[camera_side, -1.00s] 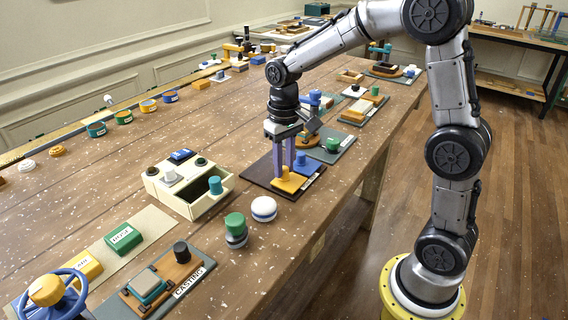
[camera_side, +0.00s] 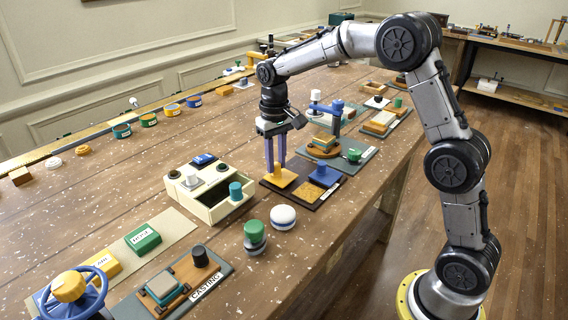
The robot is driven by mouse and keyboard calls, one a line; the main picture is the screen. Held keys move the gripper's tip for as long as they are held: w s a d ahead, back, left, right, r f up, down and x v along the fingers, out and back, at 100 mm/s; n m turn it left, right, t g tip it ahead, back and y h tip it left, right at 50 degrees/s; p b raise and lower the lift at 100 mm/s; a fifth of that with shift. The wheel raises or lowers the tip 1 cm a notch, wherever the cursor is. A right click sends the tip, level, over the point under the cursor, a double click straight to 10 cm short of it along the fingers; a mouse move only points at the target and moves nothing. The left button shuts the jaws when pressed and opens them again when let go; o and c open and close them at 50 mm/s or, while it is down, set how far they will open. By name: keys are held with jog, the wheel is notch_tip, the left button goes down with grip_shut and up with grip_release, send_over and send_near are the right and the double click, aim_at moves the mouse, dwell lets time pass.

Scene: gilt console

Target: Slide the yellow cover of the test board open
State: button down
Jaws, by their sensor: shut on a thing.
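The test board (camera_side: 272,184) is a dark flat plate near the table's right edge, with a white label strip on its front side. The yellow cover (camera_side: 284,178) sits at the board's left back part. A speckled yellow-brown patch (camera_side: 304,192) shows uncovered in front of it. A blue block with a knob (camera_side: 323,174) stands to the right on the board. My gripper (camera_side: 276,166), with purple fingers pointing down, is shut on the yellow cover's upright part, which the fingers mostly hide.
A cream box (camera_side: 212,205) with knobs and an open compartment stands to the left. A white round knob (camera_side: 283,216) and a green-topped one (camera_side: 254,233) stand in front. A grey-green board with a blue post (camera_side: 337,115) is close behind. Bare table lies left of the gripper.

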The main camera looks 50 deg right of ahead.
jog(key=shift+w+r, duration=0.15)
jog(key=shift+w, duration=0.15)
jog(key=c, duration=0.9)
grip_release()
jog(key=shift+o, duration=1.2)
jog(key=shift+s, duration=0.1)
notch_tip(320, 180, up, 14)
jog(key=shift+f, duration=0.2)
